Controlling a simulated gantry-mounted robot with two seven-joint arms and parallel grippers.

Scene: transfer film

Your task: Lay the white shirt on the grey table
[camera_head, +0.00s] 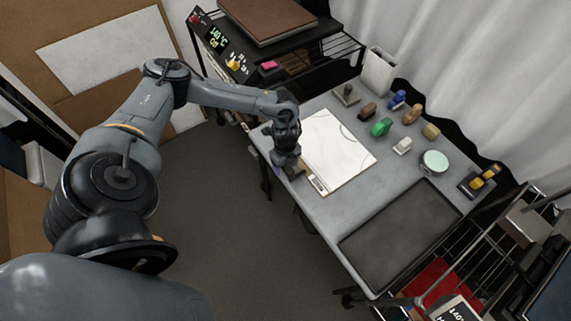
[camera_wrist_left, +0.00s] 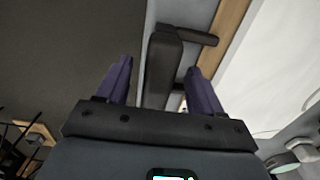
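A flat white piece (camera_head: 340,145), the only thing on the table that could be the white shirt, lies on a board with a wooden edge on the grey table (camera_head: 325,205); a thin curved line marks it. I cannot tell whether it is cloth. Its white surface and wooden edge also show at the right of the left wrist view (camera_wrist_left: 275,65). My left gripper (camera_head: 290,166) is at the table's left edge, beside the board. In the left wrist view its purple fingers (camera_wrist_left: 157,80) are apart, with a dark bar (camera_wrist_left: 163,65) beyond and between them. My right gripper is out of view.
A dark tray (camera_head: 400,235) lies at the table's front right. Several small coloured blocks and stamps (camera_head: 381,127), a round green-topped tin (camera_head: 434,162) and a white container (camera_head: 378,70) stand along the back. A black heat press (camera_head: 275,45) stands behind, left.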

